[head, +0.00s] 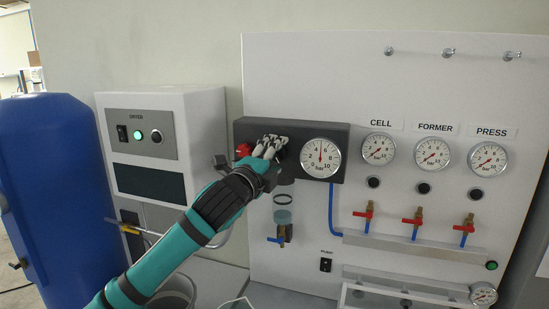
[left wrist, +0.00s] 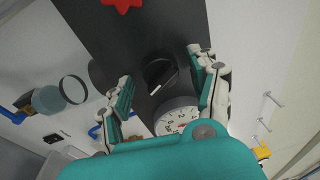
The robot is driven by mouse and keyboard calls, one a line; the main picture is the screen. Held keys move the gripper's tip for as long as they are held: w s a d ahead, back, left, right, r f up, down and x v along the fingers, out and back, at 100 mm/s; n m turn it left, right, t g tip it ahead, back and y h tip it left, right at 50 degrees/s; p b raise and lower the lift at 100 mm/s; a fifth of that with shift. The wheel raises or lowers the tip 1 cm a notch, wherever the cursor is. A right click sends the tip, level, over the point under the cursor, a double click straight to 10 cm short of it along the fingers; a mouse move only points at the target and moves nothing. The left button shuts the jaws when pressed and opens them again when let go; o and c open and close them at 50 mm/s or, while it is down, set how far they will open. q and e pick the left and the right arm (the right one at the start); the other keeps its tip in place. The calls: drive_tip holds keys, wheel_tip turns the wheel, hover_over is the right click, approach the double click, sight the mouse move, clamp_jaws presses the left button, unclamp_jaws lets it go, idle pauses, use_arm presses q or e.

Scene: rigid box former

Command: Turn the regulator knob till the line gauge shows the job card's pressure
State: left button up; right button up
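My left gripper (head: 272,148) reaches the dark regulator block (head: 342,130) on the white panel and covers part of it. In the left wrist view the gripper (left wrist: 163,80) is open, its two fingers on either side of the black round knob (left wrist: 160,72), with gaps visible; touch cannot be told. The line gauge (head: 320,157), scaled 0 to 10 bar, sits just right of the gripper, its needle pointing about straight up, between 4 and 6. It also shows partly hidden in the left wrist view (left wrist: 174,115). No job card can be made out. My right gripper is not in view.
A red knob (head: 244,150) is at the block's left end. Gauges marked CELL (head: 379,149), FORMER (head: 432,154) and PRESS (head: 487,158) sit right, above red-handled valves (head: 413,222). A dryer (head: 165,140) and blue tank (head: 62,190) stand left.

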use_arm(q)
drive_tip(key=v, duration=1.2)
